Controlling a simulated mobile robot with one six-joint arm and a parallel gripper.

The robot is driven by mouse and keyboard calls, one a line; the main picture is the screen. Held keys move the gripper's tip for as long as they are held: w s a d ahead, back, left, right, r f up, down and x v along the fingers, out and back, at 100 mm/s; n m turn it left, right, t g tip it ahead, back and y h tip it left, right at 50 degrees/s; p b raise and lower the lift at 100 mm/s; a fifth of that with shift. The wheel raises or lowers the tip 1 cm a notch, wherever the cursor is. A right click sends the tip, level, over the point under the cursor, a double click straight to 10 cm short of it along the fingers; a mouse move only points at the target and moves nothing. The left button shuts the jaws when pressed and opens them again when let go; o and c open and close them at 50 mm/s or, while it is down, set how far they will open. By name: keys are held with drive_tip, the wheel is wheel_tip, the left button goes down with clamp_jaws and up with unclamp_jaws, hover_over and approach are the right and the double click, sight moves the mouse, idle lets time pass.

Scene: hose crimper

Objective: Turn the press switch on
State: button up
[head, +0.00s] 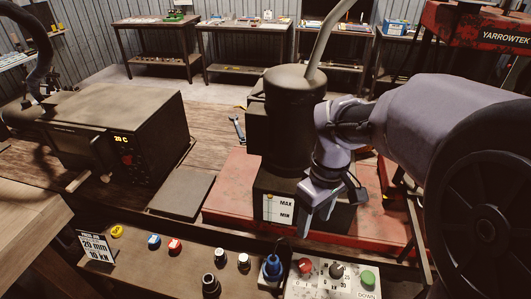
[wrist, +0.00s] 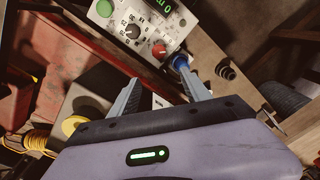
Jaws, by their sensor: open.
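A light grey control panel (head: 322,288) stands at the front, in the lower middle of the head view. It carries a red knob or button (head: 305,265), a black dial (head: 337,270) with numbers around it, and a green button (head: 368,278) marked DOWN. I cannot tell for sure which one is the press switch. My gripper (head: 318,216) is open and empty, above and behind the panel. It points down, apart from the controls.
A blue-topped part (head: 272,268) stands just left of the panel. Several small fittings and coloured pieces lie along the front bench (head: 180,268). An oven (head: 118,130) is at left.

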sight(305, 263)
drive_tip(key=f+b, duration=0.2)
drive_tip(key=f, duration=0.4)
drive_tip(key=f+b, duration=0.2)
drive_tip(key=f, duration=0.4)
drive_tip(key=f+b, duration=0.3)
drive_tip(key=f, duration=0.2)
drive_tip(key=shift+s+f, duration=0.4)
clamp_jaws()
